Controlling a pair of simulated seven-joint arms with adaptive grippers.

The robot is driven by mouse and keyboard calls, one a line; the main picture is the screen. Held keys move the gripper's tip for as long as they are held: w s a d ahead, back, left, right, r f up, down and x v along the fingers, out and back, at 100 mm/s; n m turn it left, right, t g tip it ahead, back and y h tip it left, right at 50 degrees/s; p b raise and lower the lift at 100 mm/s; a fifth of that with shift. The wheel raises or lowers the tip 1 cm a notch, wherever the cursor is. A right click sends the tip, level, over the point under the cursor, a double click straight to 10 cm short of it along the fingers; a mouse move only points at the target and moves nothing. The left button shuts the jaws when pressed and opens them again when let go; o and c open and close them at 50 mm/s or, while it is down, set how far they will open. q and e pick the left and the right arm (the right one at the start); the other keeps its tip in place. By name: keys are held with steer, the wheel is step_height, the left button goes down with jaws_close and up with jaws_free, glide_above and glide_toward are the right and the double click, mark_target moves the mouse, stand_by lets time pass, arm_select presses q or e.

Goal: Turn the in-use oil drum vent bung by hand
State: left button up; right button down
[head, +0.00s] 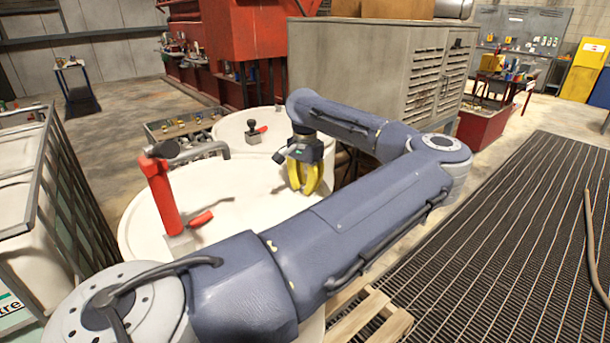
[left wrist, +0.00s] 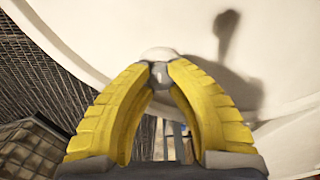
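The front white drum (head: 145,232) carries a red hand pump (head: 163,197) with a dark spout and a red lever, standing upright on its lid. My left gripper (head: 304,189) points down at the right side of this lid. Its yellow fingers come together around a small pale, rounded piece (left wrist: 158,54) with a grey part between the tips, which looks like the vent bung. In the left wrist view the fingertips (left wrist: 160,72) seem to touch its sides. In the head view the fingers hide the bung. My right gripper is not in view.
A second white drum (head: 228,130) with a black knob and red lever stands behind. A grey louvred cabinet (head: 350,75) is close behind my left arm. A caged container (head: 35,215) stands at left. Floor grating (head: 510,240) and a wooden pallet (head: 372,318) lie at right.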

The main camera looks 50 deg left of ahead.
arm_select(q)
jaws_close()
steer(key=shift+m, duration=0.3)
steer(key=m, duration=0.3)
steer(key=shift+m, duration=0.3)
steer(key=m, duration=1.1)
steer(key=shift+r+m, duration=0.1)
steer(key=shift+m, duration=0.2)
steer(key=shift+w+a+r+m, duration=0.1)
steer(key=shift+m, duration=2.2)
steer(key=o, duration=0.8)
jaws_free()
